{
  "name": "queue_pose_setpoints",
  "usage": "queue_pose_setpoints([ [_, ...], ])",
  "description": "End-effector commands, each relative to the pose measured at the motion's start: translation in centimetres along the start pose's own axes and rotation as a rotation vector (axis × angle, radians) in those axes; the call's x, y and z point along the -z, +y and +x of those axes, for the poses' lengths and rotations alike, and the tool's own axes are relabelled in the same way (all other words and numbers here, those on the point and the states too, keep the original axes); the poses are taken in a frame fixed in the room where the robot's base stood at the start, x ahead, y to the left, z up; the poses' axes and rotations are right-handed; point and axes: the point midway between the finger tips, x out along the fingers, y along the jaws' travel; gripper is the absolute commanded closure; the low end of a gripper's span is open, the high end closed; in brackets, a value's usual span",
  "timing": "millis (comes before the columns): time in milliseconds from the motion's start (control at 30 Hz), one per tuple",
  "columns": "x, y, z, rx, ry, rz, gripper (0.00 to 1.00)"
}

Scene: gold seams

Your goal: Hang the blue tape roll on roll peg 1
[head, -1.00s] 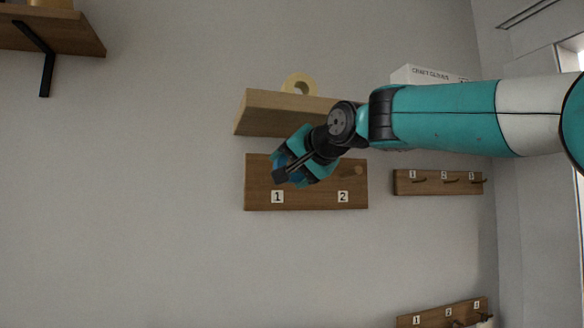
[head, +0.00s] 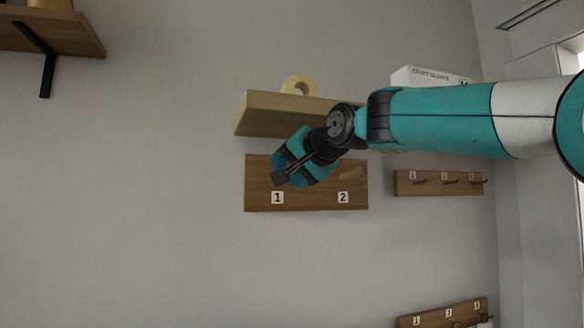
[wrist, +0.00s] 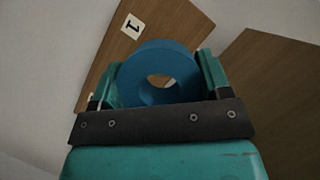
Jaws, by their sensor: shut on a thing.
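The blue tape roll (wrist: 150,66) is between the fingers of my gripper (wrist: 157,80) in the wrist view, its round hole showing. My gripper (head: 290,178) is shut on it in front of the roll peg board (head: 310,201) in the head view, above the label 1 (head: 277,197). The same label shows in the wrist view (wrist: 131,26). Roll peg 1 is hidden behind my gripper and the roll; I cannot tell whether the roll touches it. Roll peg 2 (head: 351,173) sticks out above the label 2.
Smaller peg racks hang at right (head: 438,183) and lower right (head: 440,315). The wall left of the board is clear.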

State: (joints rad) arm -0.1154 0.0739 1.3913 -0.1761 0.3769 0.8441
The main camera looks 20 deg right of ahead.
Motion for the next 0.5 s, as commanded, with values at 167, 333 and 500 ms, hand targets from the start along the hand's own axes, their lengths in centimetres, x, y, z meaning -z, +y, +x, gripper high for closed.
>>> queue_pose_setpoints([
  [167,0.3,-0.1,0.5,0.000,0.000,0.000,0.58],
  [333,0.4,0.0,0.9,-0.001,0.000,0.000,0.58],
  [500,0.6,0.0,1.2,0.000,0.000,0.000,0.58],
])
